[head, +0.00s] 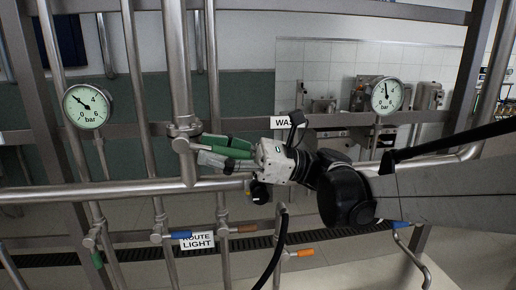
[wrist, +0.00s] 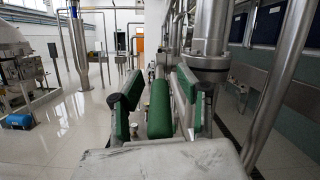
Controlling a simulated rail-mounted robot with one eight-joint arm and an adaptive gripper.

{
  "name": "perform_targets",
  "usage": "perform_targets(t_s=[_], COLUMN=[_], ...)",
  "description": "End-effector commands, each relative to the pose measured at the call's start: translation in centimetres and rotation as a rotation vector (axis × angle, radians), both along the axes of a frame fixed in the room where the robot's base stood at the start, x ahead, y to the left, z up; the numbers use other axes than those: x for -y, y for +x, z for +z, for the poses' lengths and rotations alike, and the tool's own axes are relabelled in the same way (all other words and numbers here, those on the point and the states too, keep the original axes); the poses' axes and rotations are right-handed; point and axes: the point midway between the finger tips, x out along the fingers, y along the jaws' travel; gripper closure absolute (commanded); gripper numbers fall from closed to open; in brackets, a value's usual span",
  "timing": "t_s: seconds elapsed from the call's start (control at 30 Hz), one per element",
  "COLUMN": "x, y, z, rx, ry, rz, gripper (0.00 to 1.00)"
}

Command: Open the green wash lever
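The green wash lever (wrist: 160,108) lies lengthwise between the two green-padded fingers of my gripper (wrist: 160,104) in the wrist view. A narrow gap shows on each side of the lever, so the fingers straddle it and are not closed on it. In the head view my gripper (head: 222,152) reaches left to the lever beside the vertical pipe's valve (head: 185,138). There the green pads and the lever overlap, and I cannot separate them clearly. The WASH label (head: 287,122) is partly hidden behind my gripper.
A horizontal pipe (head: 130,190) runs just below my gripper. Below it are blue (head: 181,234), orange (head: 246,228) and green (head: 97,258) levers and a ROUTE LIGHT sign (head: 197,243). Pressure gauges stand at left (head: 87,106) and right (head: 387,96). Open floor (wrist: 75,135) shows at left.

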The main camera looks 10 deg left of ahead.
Motion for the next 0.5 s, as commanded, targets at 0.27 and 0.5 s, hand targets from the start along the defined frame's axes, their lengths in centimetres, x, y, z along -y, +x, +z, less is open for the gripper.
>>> perform_targets(t_s=[0.27, 0.5], x=[1.0, 5.0], y=[0.6, 2.3], z=[-0.3, -1.5], rx=[0.000, 0.001], ry=[0.000, 0.000], rz=[-0.003, -0.004], gripper=[0.65, 0.65])
